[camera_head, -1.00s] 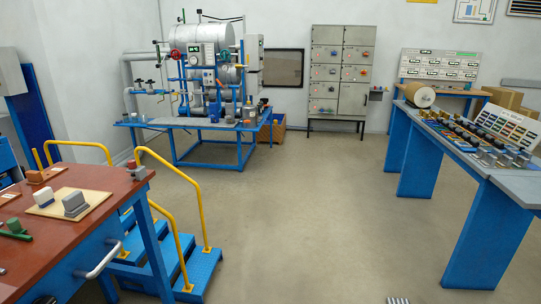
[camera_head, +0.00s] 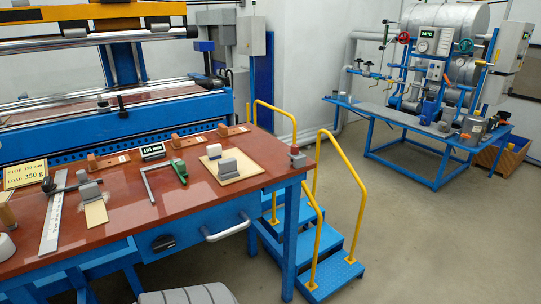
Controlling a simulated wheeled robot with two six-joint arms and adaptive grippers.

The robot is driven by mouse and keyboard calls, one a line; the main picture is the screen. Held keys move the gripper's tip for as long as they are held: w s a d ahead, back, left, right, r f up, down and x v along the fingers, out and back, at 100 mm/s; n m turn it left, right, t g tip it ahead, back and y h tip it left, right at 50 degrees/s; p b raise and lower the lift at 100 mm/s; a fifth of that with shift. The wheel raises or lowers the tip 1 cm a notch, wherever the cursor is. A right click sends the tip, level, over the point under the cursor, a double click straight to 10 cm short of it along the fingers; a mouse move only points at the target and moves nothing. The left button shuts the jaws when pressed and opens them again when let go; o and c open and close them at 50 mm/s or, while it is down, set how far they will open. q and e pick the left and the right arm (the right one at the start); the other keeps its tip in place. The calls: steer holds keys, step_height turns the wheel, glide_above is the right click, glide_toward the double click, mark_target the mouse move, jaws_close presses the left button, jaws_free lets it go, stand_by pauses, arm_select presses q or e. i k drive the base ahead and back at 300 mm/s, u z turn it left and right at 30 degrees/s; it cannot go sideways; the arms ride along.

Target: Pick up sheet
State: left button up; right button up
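A square tan sheet (camera_head: 240,177) lies flat on the red-brown tabletop (camera_head: 125,235), near its right end. A grey block (camera_head: 228,167) and a smaller white block (camera_head: 214,151) sit on it. A narrow tan strip (camera_head: 97,213) lies further left, with a grey block (camera_head: 89,190) at its back end. I cannot tell which of these pieces is the task's sheet. Neither of my grippers shows in the view.
A steel ruler (camera_head: 53,215), an L-shaped metal tool (camera_head: 148,186) and a green-handled tool (camera_head: 179,170) lie on the table. A blue roller machine (camera_head: 140,118) stands behind. Blue steps (camera_head: 322,272) with yellow rails stand right of the table. Floor beyond is open.

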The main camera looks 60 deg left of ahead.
mark_target(96, 213)
steer(key=u, duration=2.95)
steer(key=i, duration=0.45)
